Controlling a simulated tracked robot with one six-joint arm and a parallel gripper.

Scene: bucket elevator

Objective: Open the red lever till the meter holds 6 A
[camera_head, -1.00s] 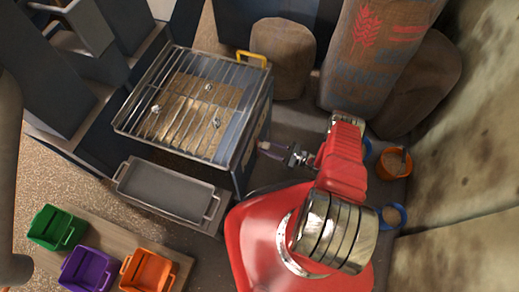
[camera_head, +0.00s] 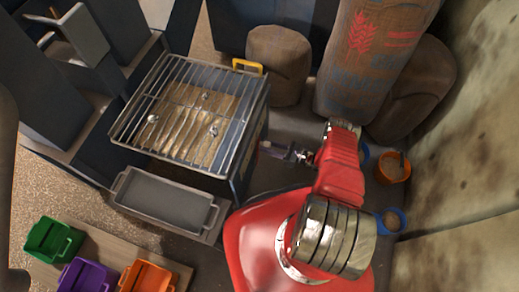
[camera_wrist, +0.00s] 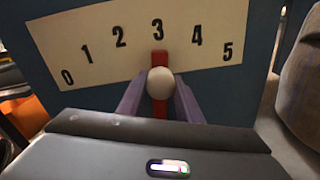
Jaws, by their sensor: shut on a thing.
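The red lever (camera_wrist: 159,58) stands upright on the scale plate (camera_wrist: 138,42), its tip just under the 3. Its pale round knob (camera_wrist: 160,83) sits between the purple fingers of my gripper (camera_wrist: 160,100), which are shut on it. In the head view my gripper (camera_head: 272,150) reaches the right side of the grated hopper (camera_head: 250,128). The lever and its scale are hidden from that side. I see no meter reading in either view.
A grey tray (camera_head: 165,200) stands in front of the hopper. Green (camera_head: 53,240), purple (camera_head: 85,275) and orange (camera_head: 148,276) bins are at lower left. Sacks (camera_head: 278,62) stand behind. Orange (camera_head: 394,168) and blue (camera_head: 388,221) buckets are near the right wall.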

